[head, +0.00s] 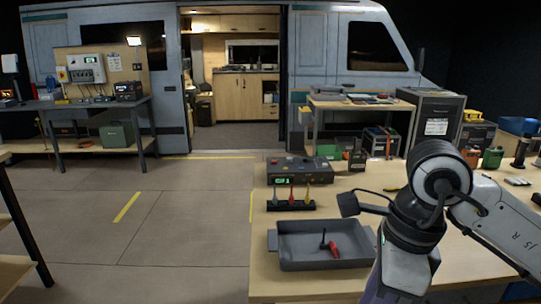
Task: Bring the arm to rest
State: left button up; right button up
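My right arm (497,220) comes in from the right over the workbench. It bends at a dark wrist joint and its pale end part (403,272) points down to the bottom edge. A black part (348,204) sticks out to the left of the wrist. My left arm and gripper are out of view.
On the wooden workbench (345,186) stand a grey tray (312,265) with a red and black item (331,247) in it, a black rack (290,205) with coloured upright pieces, and a dark device (297,170) with a green display. Floor at left is clear.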

jog(key=s+a+r+m+g+y, duration=0.1)
jog(key=s+a+g+y, duration=0.3)
jog(key=a, duration=0.5)
jog(key=s+a+g+y, duration=0.2)
jog(key=s+a+y, duration=0.35)
jog(key=a, duration=0.35)
notch_tip(320, 180, up, 6)
jog(key=w+a+m+t+y, duration=0.25)
jog(key=m+y, duration=0.35)
jog(key=y, duration=0.3)
jog(key=w+d+f+m+t+h, duration=0.15)
jog(key=w+d+m+t, duration=0.35)
jog(key=m+t, duration=0.5)
jog(key=w+d+f+m+t+h, duration=0.1)
jog(key=w+d+f+m+t, duration=0.2)
jog(key=w+m+t, duration=0.65)
jog(key=s+d+f+m+t+h, duration=0.1)
jog(key=d+f+m+h, duration=0.4)
jog(key=f+m+h, duration=0.5)
jog(key=s+d+f+m+g+h, duration=0.1)
jog(key=s+d+f+m+g, duration=0.1)
jog(key=s+f, duration=0.3)
jog(key=s+d+f+m+g+h, duration=0.2)
jog(key=s+f+m, duration=0.3)
jog(key=f, duration=0.8)
jog(key=s+d+f+m+g+h, duration=0.2)
jog(key=s+d+f+m+g, duration=0.2)
jog(key=f, duration=0.5)
jog(key=shift+s+d, duration=0.25)
jog(key=shift+s, duration=0.9)
